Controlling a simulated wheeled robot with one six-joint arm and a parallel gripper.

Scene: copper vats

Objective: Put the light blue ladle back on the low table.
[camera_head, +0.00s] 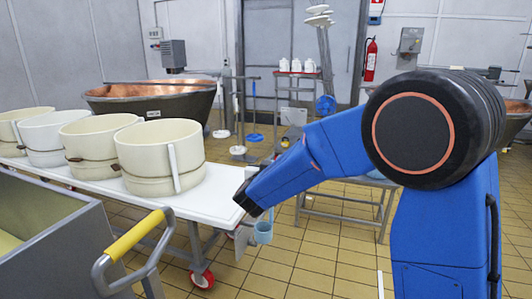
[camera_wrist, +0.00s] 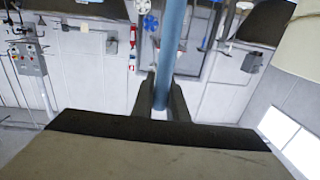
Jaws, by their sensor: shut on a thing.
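The light blue ladle (camera_head: 263,232) hangs below the end of my arm in the head view, its cup lowest, over the floor. Its blue handle (camera_wrist: 171,40) runs up between my fingers in the wrist view. My gripper (camera_wrist: 161,103) is shut on that handle. A low metal table (camera_head: 340,215) stands behind my arm in the head view, to the right of the ladle. My arm hides part of its top.
A white wheeled table (camera_head: 120,187) with several cream moulds (camera_head: 160,150) stands at the left, close to the ladle. A grey cart (camera_head: 50,235) with a yellow handle is at front left. A copper vat (camera_head: 150,100) stands behind. Tiled floor (camera_head: 280,270) is clear at front centre.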

